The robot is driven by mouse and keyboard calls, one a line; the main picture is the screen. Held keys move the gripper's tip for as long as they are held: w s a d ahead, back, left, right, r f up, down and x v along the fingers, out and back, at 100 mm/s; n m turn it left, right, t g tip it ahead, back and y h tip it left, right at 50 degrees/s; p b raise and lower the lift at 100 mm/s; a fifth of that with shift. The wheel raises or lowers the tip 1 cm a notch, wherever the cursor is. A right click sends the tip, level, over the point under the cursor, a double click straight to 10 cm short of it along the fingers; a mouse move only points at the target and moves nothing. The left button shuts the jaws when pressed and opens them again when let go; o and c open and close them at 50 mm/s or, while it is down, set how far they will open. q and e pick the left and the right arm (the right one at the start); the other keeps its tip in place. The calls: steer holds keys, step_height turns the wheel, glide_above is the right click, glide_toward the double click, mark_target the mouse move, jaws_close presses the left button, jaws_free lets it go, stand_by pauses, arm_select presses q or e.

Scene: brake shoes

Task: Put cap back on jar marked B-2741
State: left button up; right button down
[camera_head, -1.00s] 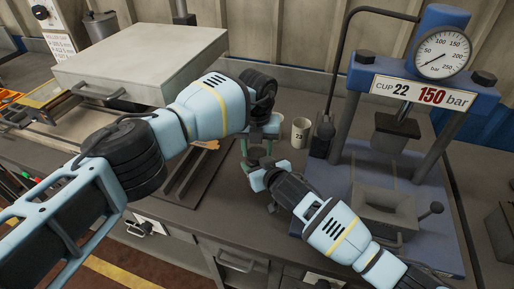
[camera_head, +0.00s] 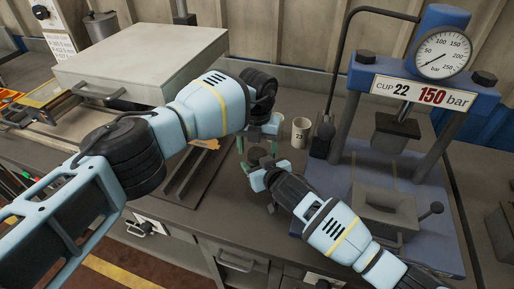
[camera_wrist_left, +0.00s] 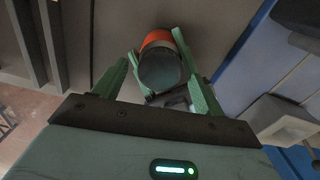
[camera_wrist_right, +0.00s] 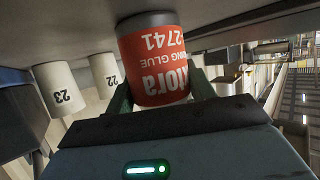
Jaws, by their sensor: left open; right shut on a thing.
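The jar (camera_wrist_right: 155,68) has an orange-red label reading 2741, upside down in the right wrist view. It stands on the bench. My right gripper (camera_head: 270,178) is shut on its side. In the left wrist view the jar (camera_wrist_left: 157,40) shows a round dark grey top (camera_wrist_left: 163,70); I cannot tell for sure whether this is a cap seated on it. My left gripper (camera_wrist_left: 158,85) is open, its fingers spread on either side above the jar top. In the head view the jar is a small dark shape (camera_head: 257,158), mostly hidden between the grippers.
White cups marked 23 (camera_wrist_right: 55,88) and 22 (camera_wrist_right: 106,74) stand close to the jar. A blue press (camera_head: 365,185) with a gauge (camera_head: 443,52) stands to the right. A large grey box (camera_head: 140,60) and rails (camera_head: 190,180) are to the left. The bench's front edge is close.

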arm_select(q)
steer(key=shift+r, duration=2.1)
steer(key=shift+c, duration=0.4)
steer(key=shift+d+r+n, duration=0.1)
steer(key=shift+r+n, duration=0.3)
steer(key=shift+r, duration=0.05)
steer(key=shift+r+n, duration=1.3)
steer(key=shift+f, duration=4.05)
